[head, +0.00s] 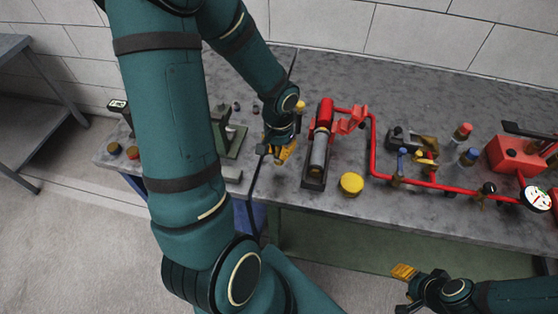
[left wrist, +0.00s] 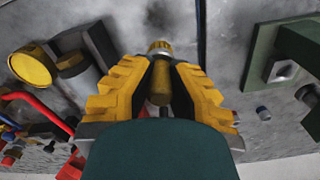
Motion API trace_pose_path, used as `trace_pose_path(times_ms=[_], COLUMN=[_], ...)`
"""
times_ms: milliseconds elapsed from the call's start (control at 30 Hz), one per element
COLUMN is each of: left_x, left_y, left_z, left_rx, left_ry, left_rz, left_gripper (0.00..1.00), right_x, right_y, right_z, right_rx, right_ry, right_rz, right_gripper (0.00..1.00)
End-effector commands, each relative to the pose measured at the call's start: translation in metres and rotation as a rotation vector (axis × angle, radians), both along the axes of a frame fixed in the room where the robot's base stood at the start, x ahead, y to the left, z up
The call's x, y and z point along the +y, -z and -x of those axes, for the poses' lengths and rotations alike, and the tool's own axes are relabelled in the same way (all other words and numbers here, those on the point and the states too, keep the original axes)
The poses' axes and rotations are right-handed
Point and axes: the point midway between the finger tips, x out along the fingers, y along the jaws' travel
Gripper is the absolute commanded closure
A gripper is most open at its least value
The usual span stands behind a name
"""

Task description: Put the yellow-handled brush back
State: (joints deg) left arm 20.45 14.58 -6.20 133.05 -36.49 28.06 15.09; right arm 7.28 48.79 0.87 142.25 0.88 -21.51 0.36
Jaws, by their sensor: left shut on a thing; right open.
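My left gripper (head: 284,152) is low over the workbench, between the green fixture and the red and grey cylinder unit. In the left wrist view, its yellow-padded fingers (left wrist: 162,80) are shut on the yellow handle of the brush (left wrist: 160,85), whose ringed end (left wrist: 160,47) shows beyond the fingertips. The brush's other end is hidden by the gripper, and I cannot tell whether the brush touches the bench. In the head view the brush cannot be made out. My right gripper (head: 404,283) is open and empty in front of the bench, at the lower right.
The grey workbench (head: 330,225) holds a red and grey cylinder unit (head: 319,150), a yellow round cap (head: 351,183), a green fixture (head: 236,141) and red piping (head: 373,150) with valves. A pressure gauge (head: 537,198) is at the right.

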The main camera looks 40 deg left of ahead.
Motion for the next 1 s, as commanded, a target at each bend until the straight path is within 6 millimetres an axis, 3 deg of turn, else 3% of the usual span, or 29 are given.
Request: trace_pose_path(times_ms=[400,800,833,867,1000], left_x=[0.000,0.000,0.000,0.000,0.000], left_y=[0.042,0.046,0.045,0.044,0.044], left_z=[0.000,0.000,0.000,0.000,0.000], left_rx=[0.000,-0.001,-0.001,-0.001,-0.001], left_ry=[0.001,0.000,0.000,0.000,0.000], left_rz=[0.000,0.000,0.000,0.000,0.000], left_gripper=[1.00,1.00,0.74,0.63,0.63], right_x=[0.001,0.001,0.001,0.001,0.001], right_y=[0.011,0.015,0.014,0.014,0.013], right_z=[0.004,0.005,0.005,0.005,0.005], right_rx=[0.009,0.011,0.011,0.011,0.011], right_ry=[-0.007,-0.009,-0.009,-0.009,-0.009], right_rz=[-0.002,-0.003,-0.003,-0.003,-0.003], right_gripper=[0.53,0.53,0.53,0.53,0.53])
